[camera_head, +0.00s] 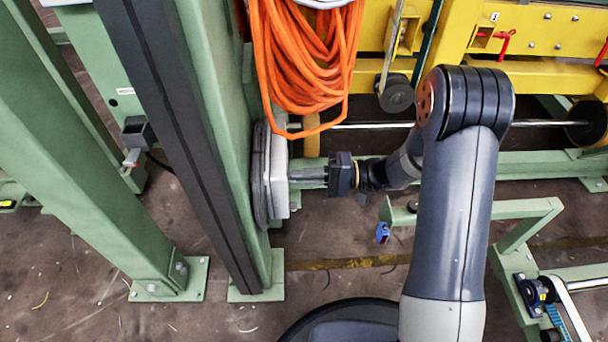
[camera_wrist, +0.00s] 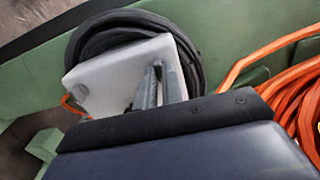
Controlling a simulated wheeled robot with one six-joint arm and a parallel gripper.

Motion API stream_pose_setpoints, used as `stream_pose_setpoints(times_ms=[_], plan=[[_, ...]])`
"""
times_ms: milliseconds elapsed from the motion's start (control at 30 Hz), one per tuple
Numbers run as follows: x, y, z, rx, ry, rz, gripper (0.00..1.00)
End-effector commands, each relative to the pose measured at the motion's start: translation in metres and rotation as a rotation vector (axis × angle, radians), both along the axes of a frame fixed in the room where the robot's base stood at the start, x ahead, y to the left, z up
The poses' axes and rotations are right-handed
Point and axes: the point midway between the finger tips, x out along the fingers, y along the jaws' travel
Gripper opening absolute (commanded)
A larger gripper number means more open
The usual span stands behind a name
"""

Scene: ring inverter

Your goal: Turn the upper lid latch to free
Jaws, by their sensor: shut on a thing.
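A pale grey box (camera_head: 279,172) with a flat lid face is fixed to the side of a green post. In the wrist view its lid (camera_wrist: 105,80) is a tilted pale plate in front of a black coil. My gripper (camera_head: 297,176) reaches level from the right, its fingertips at the lid face. In the wrist view the two fingers (camera_wrist: 160,86) are close together against the lid. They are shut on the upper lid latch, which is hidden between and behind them. I cannot make out the latch's angle.
A bundle of orange cable (camera_head: 300,60) hangs just above the box and near my gripper. Black coiled hose (camera_head: 259,185) lies behind the box. Green posts (camera_head: 215,110) stand on the left, yellow machinery (camera_head: 550,40) at the back. A low green frame (camera_head: 520,212) stands on the right.

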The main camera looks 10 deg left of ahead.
Motion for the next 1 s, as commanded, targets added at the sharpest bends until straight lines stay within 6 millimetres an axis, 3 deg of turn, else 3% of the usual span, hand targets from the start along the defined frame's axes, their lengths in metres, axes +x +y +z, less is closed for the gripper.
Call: stream_pose_setpoints(times_ms=[367,1000], plan=[[-0.0002,0.0000,0.0024,-0.047,0.192,0.000,0.00],[-0.0004,-0.0001,0.0029,-0.188,0.779,0.000,0.00]])
